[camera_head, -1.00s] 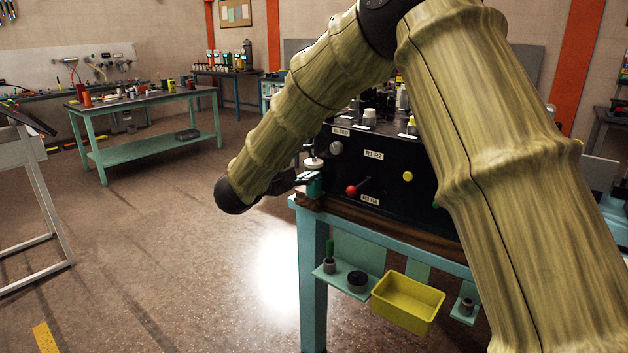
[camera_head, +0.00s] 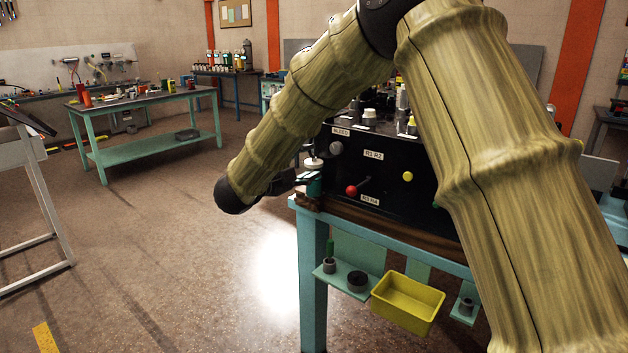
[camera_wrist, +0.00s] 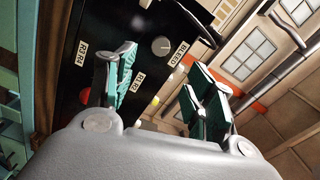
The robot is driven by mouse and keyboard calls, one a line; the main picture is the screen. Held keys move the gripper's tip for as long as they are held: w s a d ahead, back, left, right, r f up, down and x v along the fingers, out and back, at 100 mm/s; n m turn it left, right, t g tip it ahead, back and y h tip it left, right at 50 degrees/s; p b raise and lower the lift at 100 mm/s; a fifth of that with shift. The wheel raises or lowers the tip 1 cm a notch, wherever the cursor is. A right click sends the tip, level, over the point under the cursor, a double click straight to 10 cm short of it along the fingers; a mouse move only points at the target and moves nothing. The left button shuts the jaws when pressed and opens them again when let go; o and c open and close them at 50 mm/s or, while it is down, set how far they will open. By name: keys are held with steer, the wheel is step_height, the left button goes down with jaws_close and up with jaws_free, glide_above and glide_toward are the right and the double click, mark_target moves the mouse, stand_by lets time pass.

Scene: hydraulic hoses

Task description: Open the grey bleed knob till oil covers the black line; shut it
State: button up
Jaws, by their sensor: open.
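The grey bleed knob (camera_head: 336,148) sits on the black panel (camera_head: 392,168) under a BLEED label (camera_head: 340,131). The knob also shows in the wrist view (camera_wrist: 161,46), beyond my fingers. My gripper (camera_wrist: 157,95) is open and empty, its two green-padded fingers spread wide. It is short of the panel, and the knob lies ahead of it, apart from the fingers. In the head view my gripper (camera_head: 300,176) is small and partly hidden by my arm, left of the panel. I cannot make out the black line or any oil.
A red ball-ended lever (camera_head: 352,190) and a yellow knob (camera_head: 407,176) stand out from the same panel. A yellow bin (camera_head: 407,302) hangs below the bench. Floor left of the bench is clear. My arm hides the panel's right part.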

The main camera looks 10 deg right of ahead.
mark_target(334, 149)
steer(key=shift+r, duration=0.1)
steer(key=w+d+n+p, duration=0.2)
steer(key=p, duration=0.6)
steer(key=w+d+n+p, duration=0.2)
steer(key=d+p, duration=0.1)
steer(key=p, duration=0.4)
steer(key=w+d+n+p, duration=0.2)
steer(key=d+p, duration=0.1)
steer(key=p, duration=0.5)
steer(key=shift+w+d+p, duration=0.2)
steer(key=shift+w+p, duration=0.15)
steer(key=shift+w, duration=0.05)
steer(key=shift+p+x, duration=0.3)
steer(key=shift+x, duration=0.65)
steer(key=shift+c, duration=0.3)
steer(key=c, duration=0.9)
